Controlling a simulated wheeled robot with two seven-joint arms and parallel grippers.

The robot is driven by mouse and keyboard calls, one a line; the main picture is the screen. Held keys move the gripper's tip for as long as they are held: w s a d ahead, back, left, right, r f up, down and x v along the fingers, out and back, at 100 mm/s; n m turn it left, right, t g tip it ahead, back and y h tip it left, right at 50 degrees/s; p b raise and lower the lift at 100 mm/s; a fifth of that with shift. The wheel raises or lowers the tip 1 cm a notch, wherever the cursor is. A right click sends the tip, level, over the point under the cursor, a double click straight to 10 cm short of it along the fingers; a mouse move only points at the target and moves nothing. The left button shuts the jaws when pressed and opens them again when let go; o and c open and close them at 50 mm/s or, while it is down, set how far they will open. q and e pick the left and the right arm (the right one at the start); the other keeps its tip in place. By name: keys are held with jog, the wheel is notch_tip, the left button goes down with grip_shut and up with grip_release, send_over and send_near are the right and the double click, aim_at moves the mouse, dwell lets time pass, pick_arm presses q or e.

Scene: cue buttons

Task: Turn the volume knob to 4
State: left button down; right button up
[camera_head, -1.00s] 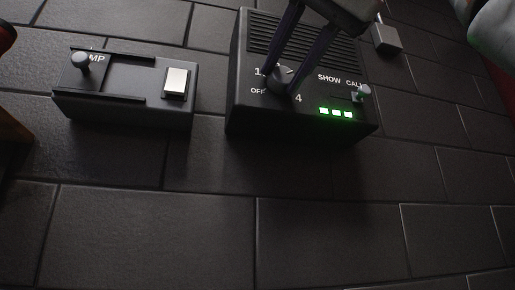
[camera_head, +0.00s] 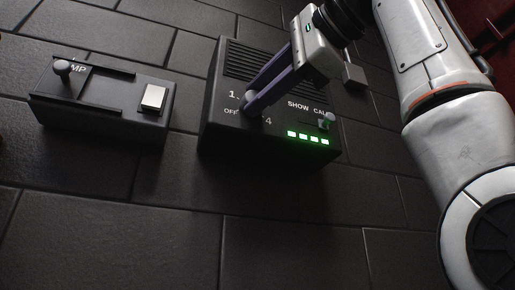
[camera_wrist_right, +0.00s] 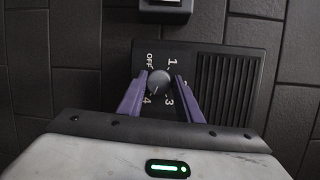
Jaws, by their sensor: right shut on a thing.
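The volume knob (camera_wrist_right: 159,82) is a round grey knob on the front of a dark speaker box (camera_head: 215,140). Labels OFF, 1, 3 and 4 stand around it in the right wrist view. A faint mark on the knob appears to face the 4. My right gripper (camera_wrist_right: 160,79) is shut on the knob, one purple finger on each side. In the head view the right gripper (camera_head: 253,107) comes from the upper right and its fingers mostly hide the knob. A row of several green lights (camera_head: 307,137) is lit on the box. My left gripper is not in view.
Left of the speaker box is a dark box (camera_head: 105,122) with a slider knob (camera_head: 62,68) and a white rocker switch (camera_head: 153,98). A small lever (camera_head: 327,120) sits by the SHOW CALL label. A small grey block (camera_head: 354,78) is on the tiled wall behind.

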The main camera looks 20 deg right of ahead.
jog(key=shift+f+m+t+b, duration=0.1)
jog(key=shift+m+t+b, duration=0.25)
jog(key=shift+m, duration=0.65)
jog(key=o, duration=0.8)
jog(key=shift+w+d, duration=0.1)
jog(key=b+v, duration=0.1)
jog(key=v, duration=0.9)
jog(key=shift+d+b, duration=0.15)
jog(key=shift+b, duration=0.25)
